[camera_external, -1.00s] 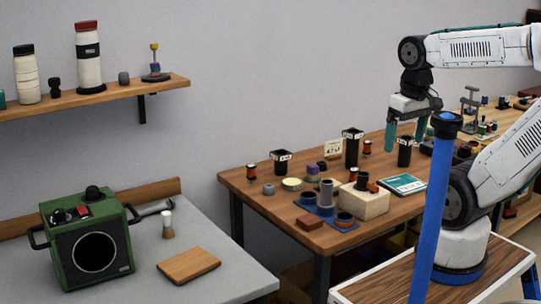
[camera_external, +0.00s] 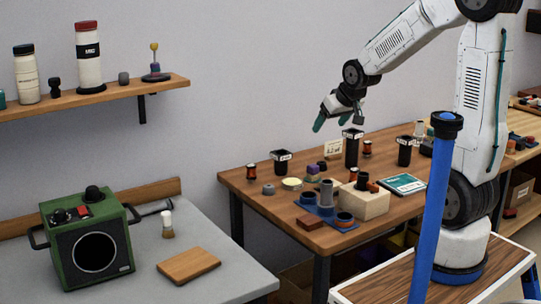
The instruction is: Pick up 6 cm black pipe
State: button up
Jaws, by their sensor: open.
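Three black upright pipes with pale labels at their tops stand on the wooden table (camera_external: 262,200): a short one at the left (camera_external: 282,165), a tall one in the middle (camera_external: 352,150) and a medium one at the right (camera_external: 404,154). The labels are too small to read, so I cannot tell which is 6 cm. My gripper (camera_external: 332,121) has teal fingers, is open and empty, and hangs in the air above the table's back, just above and left of the tall pipe in the picture. It touches nothing.
A wooden block (camera_external: 375,207) with dark cylinders and a blue tray (camera_external: 343,227) with cylinders stand in front of the pipes. A teal-and-white flat panel (camera_external: 403,184) lies at the right. Orange-black spools (camera_external: 252,172) and a small sign (camera_external: 333,149) stand among the pipes.

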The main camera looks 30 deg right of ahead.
jog(key=w+d+f+t, duration=0.1)
jog(key=w+f, duration=0.2)
jog(key=w, duration=0.3)
jog(key=w+f+t, duration=0.2)
jog(key=w+f, duration=0.2)
jog(key=w, duration=0.1)
jog(key=t, duration=0.3)
send_near(282, 153)
jog(key=w, duration=0.2)
jog(key=x, duration=0.4)
jog(key=f+x, duration=0.1)
jog(key=x, duration=0.3)
jog(key=shift+s, duration=0.1)
jog(key=shift+c, duration=0.3)
jog(key=c, duration=1)
